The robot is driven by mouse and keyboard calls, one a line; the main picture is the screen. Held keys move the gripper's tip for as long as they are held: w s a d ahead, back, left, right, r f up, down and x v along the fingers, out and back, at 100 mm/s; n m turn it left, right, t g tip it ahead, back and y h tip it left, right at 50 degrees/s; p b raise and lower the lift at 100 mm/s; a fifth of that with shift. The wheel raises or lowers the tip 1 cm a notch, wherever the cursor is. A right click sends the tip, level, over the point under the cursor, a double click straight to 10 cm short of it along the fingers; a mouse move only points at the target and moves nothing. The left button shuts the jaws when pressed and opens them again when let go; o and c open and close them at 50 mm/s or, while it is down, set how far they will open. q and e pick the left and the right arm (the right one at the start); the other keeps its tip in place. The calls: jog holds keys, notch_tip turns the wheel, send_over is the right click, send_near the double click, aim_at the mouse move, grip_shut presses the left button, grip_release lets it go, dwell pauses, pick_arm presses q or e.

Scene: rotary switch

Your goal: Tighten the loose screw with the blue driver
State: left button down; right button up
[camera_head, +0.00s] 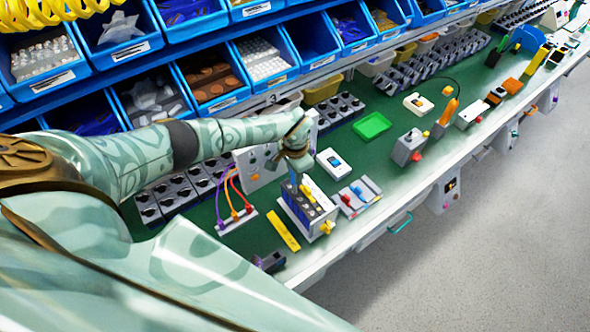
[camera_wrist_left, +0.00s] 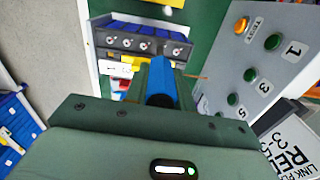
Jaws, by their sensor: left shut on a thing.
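My left gripper (camera_head: 295,172) is over the green bench, just above a grey terminal block (camera_head: 304,207) with blue parts. In the left wrist view my left gripper (camera_wrist_left: 160,80) is shut on the blue driver (camera_wrist_left: 161,82), which points away from the wrist toward the block. The block (camera_wrist_left: 140,32) shows there with a row of screws (camera_wrist_left: 127,43) on its grey face. The driver's tip is hidden, so I cannot tell whether it touches a screw, nor which screw is loose. My right gripper is not in view.
A grey panel with green buttons (camera_wrist_left: 249,74) stands close on the right in the wrist view. Beside the block are a yellow bar (camera_head: 283,231), a cable board (camera_head: 238,218) and a white meter (camera_head: 333,164). Blue bins (camera_head: 210,80) line the back.

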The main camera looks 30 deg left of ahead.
pick_arm(q)
jog(key=m, duration=0.5)
dwell(0.6)
jog(key=shift+m, duration=0.3)
jog(key=m, duration=0.8)
jog(key=shift+f, duration=0.1)
jog(key=m, duration=0.3)
jog(key=shift+m, duration=0.3)
jog(key=m, duration=0.4)
